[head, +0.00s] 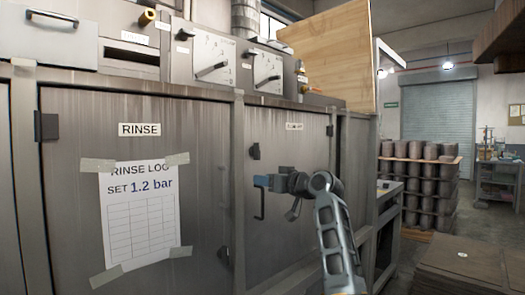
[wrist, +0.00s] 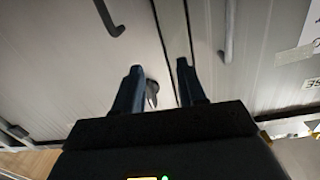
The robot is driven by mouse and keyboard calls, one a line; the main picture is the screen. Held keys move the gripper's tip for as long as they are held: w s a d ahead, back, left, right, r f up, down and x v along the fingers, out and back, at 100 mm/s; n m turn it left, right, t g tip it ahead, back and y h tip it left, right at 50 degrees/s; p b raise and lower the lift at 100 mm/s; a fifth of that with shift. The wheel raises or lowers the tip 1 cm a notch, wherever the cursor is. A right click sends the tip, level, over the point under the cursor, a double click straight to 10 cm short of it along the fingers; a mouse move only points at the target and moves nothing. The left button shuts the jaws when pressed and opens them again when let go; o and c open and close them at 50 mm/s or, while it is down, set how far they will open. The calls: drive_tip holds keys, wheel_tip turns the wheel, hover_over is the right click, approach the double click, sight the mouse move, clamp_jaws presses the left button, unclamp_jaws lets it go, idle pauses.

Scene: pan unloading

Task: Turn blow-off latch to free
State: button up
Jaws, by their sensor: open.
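A small dark latch (head: 254,151) sits near the left edge of the right cabinet door (head: 290,165), above that door's dark bar handle (head: 261,205). The door's label (head: 294,126) is too small to read. My gripper (head: 261,182) is in front of this door, below the latch in the head view and overlapping the top of the handle. In the wrist view my gripper (wrist: 159,66) is open, its two fingers apart. The latch (wrist: 152,92) shows beside the left finger, partly hidden by it. I cannot tell whether they touch.
The left door carries a RINSE label (head: 139,129) and a taped log sheet (head: 140,215). Its bar handle (wrist: 229,30) shows in the wrist view.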

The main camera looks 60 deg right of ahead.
drive_tip(key=n, duration=0.1)
approach(260, 144)
drive_tip(key=shift+p+x, duration=1)
drive_tip(key=shift+x, duration=3.3)
drive_tip(key=shift+c, duration=0.3)
clamp_jaws()
